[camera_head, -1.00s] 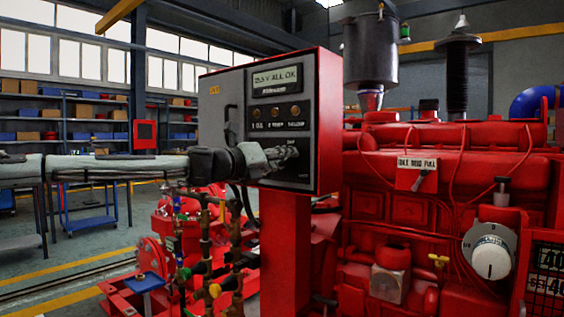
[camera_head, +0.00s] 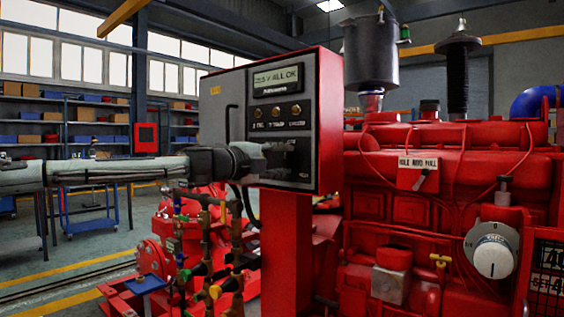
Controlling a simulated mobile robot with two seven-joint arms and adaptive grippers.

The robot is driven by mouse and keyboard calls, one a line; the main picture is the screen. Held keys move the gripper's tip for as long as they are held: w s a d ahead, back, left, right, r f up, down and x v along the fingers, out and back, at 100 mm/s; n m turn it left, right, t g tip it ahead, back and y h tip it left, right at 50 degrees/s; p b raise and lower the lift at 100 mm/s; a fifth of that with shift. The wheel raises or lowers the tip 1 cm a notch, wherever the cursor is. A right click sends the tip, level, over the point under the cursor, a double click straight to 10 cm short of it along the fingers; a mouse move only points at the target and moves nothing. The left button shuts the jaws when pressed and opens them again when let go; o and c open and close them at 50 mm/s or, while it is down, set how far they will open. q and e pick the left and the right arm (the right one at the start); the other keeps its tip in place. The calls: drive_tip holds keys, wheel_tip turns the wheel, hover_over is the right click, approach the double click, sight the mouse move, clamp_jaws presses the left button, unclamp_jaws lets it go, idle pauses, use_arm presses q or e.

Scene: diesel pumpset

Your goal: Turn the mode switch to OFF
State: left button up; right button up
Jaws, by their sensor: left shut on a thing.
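The grey-faced control panel (camera_head: 215,115) in a red box stands at the centre of the head view. It has a small display (camera_head: 276,80) reading "ALL OK" at its end and a row of three round lamps or buttons (camera_head: 274,113). My left gripper (camera_head: 284,153) reaches in from the left at the panel's lower part. It is shut on what appears to be the mode switch, which is mostly hidden by the fingers and in shadow. The switch's position and its markings cannot be read. My right gripper is not in view.
The red diesel engine (camera_head: 400,175) fills the right, with a lever under a label plate (camera_head: 418,173) and a white round dial (camera_head: 493,256). Pipes and valves (camera_head: 207,245) stand below my left arm. A red post (camera_head: 286,250) carries the panel.

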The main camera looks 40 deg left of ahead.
use_arm(q)
drive_tip(key=shift+f+n, duration=0.1)
drive_tip(key=shift+n, duration=0.3)
drive_tip(key=o, duration=1.2)
drive_tip(key=shift+c, duration=0.2)
drive_tip(key=shift+s+a, duration=0.1)
drive_tip(key=shift+s, duration=0.5)
drive_tip(key=s, duration=1)
drive_tip(key=shift+s+a, duration=0.4)
